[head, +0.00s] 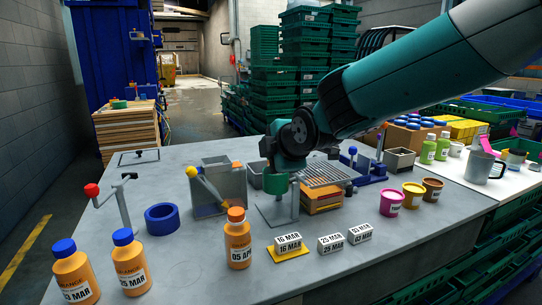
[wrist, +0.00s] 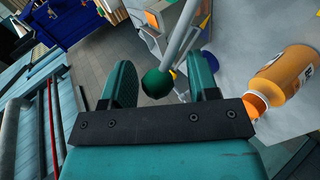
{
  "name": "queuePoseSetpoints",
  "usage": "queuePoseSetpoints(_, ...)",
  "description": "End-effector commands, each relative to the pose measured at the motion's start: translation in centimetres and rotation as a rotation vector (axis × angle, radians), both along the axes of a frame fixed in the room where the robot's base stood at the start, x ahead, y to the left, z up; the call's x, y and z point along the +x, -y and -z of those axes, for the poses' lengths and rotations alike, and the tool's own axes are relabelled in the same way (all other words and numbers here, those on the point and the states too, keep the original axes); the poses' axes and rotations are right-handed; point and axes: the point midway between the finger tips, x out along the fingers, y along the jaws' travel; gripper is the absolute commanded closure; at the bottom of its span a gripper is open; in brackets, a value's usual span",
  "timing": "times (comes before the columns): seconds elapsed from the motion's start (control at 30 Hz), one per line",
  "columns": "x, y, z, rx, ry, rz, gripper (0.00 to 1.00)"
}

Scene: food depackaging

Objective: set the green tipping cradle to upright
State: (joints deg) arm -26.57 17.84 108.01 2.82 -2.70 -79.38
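The green ball knob (wrist: 158,83) of the green cradle sits on the end of a pale rod (wrist: 180,38) in the wrist view. My gripper (wrist: 161,80) is open, with one finger on each side of the knob. Gaps show between the knob and both fingers; I cannot tell the depth between them. The rod runs up and to the right from the knob. In the head view, the end of my arm covers the green knob, and the gripper's fingers cannot be made out. The cradle's tilt cannot be told.
An orange-capped bottle (head: 237,240) stands in front of my arm's end and also shows at right in the wrist view (wrist: 287,78). A yellow-knobbed lever (head: 204,184), a blue ring (head: 162,219), an orange-sided box (head: 323,199) and a blue-knobbed fixture (head: 370,172) are nearby.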

Motion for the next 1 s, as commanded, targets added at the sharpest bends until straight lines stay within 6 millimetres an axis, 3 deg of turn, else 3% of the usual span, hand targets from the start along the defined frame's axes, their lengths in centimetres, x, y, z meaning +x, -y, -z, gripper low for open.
queuePoseSetpoints(0.27, -1.2, 0.4, -0.9, 0.004, 0.003, -0.001, 0.45)
queuePoseSetpoints(0.7, -9.5, 4.0, -6.7, 0.004, 0.005, -0.001, 0.45)
queuePoseSetpoints(1.0, -13.0, 5.5, -9.2, 0.001, 0.002, -0.001, 0.45)
